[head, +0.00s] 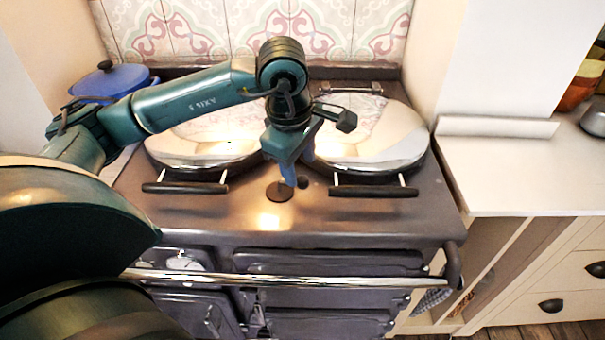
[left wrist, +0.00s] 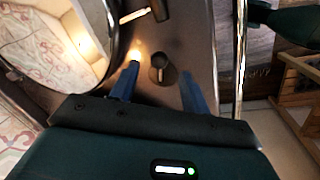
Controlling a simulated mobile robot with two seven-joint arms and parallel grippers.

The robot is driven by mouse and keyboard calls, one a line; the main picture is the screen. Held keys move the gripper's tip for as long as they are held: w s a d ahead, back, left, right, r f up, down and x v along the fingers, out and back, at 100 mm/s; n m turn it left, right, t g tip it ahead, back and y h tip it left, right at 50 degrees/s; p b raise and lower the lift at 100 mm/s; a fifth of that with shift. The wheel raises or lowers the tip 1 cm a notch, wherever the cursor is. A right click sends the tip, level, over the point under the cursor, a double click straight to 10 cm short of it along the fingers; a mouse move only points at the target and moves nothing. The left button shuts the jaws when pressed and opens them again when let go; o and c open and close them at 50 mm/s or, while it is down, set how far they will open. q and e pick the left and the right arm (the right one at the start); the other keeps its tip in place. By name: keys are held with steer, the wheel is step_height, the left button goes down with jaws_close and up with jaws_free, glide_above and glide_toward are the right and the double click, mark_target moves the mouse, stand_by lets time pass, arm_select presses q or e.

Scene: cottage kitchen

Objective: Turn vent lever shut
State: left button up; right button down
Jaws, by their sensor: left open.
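The vent lever is a small dark fitting on the stove's top plate, between and in front of the two domed lids. In the head view its round dark base (head: 279,193) shows, with a small dark knob (head: 303,182) beside it; the fingers partly cover the space between. My left gripper (head: 297,170) points down over it with blue fingers apart. In the left wrist view the vent lever (left wrist: 157,68) lies between the open fingertips (left wrist: 159,72), seen from above. I cannot tell whether a finger touches it. My right gripper is not in view.
Two shiny domed lids (head: 205,140) (head: 372,135) with dark bar handles stand close behind. A chrome rail (head: 290,279) runs along the stove's front. A blue pot (head: 108,82) stands at the back left. A pale counter (head: 510,175) is at the right.

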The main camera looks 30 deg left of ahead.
mark_target(302, 178)
arm_select(q)
steer(key=shift+w+f, duration=0.25)
steer(key=shift+f, duration=0.9)
steer(key=shift+w+f, duration=0.2)
steer(key=shift+f, duration=0.9)
steer(key=c, duration=1)
